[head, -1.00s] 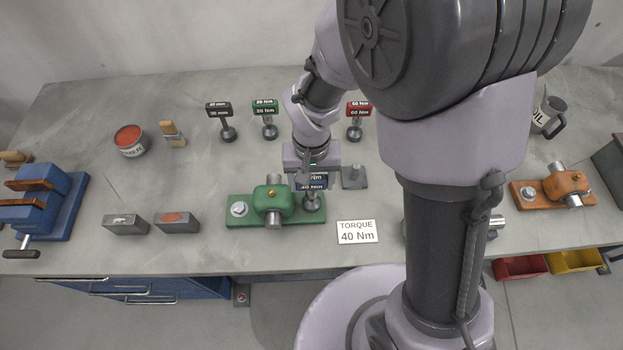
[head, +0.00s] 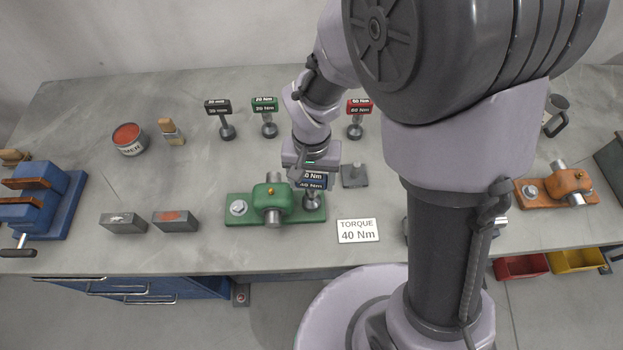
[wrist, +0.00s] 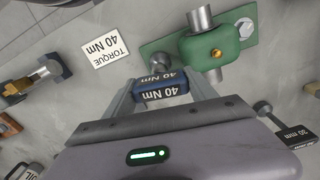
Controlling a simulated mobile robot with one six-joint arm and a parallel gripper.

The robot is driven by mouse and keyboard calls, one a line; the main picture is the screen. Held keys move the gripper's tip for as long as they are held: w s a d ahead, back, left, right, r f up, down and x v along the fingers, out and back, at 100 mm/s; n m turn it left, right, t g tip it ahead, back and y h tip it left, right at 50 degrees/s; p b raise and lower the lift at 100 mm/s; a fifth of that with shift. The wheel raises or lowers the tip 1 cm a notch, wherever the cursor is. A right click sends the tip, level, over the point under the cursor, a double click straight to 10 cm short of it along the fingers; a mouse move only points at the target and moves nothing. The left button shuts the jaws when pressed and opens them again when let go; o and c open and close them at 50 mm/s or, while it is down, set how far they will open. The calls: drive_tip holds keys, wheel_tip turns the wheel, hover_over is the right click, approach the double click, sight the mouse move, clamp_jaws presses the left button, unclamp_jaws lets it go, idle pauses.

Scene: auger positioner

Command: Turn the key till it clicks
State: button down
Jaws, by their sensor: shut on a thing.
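The blue key marked 40 Nm (head: 314,181) stands upright with its socket end at the right end of the green base (head: 250,217). My gripper (wrist: 162,92) is shut on its blue head, with one finger on each side in the wrist view. The green base carries a rounded green housing (head: 272,196) with a metal shaft through it and a bolt (head: 238,208) at its left end. The bolt under the key is hidden by the key's socket. A white sign (head: 358,231) beside it reads TORQUE 40 Nm.
Keys in black (head: 218,107), green (head: 264,104) and red (head: 359,106) stand behind. An empty grey holder (head: 354,175) is right of my gripper. An orange unit (head: 566,182) is far right, a blue vise (head: 40,205) far left. Two grey blocks lie left of the green base.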

drive_tip(key=shift+m, duration=0.3)
drive_tip(key=shift+m+b, duration=0.6)
drive_tip(key=shift+m, duration=0.5)
drive_tip(key=shift+m+b, duration=0.55)
drive_tip(key=shift+m, duration=0.65)
drive_tip(key=shift+m+b, duration=0.55)
drive_tip(key=shift+m, duration=0.55)
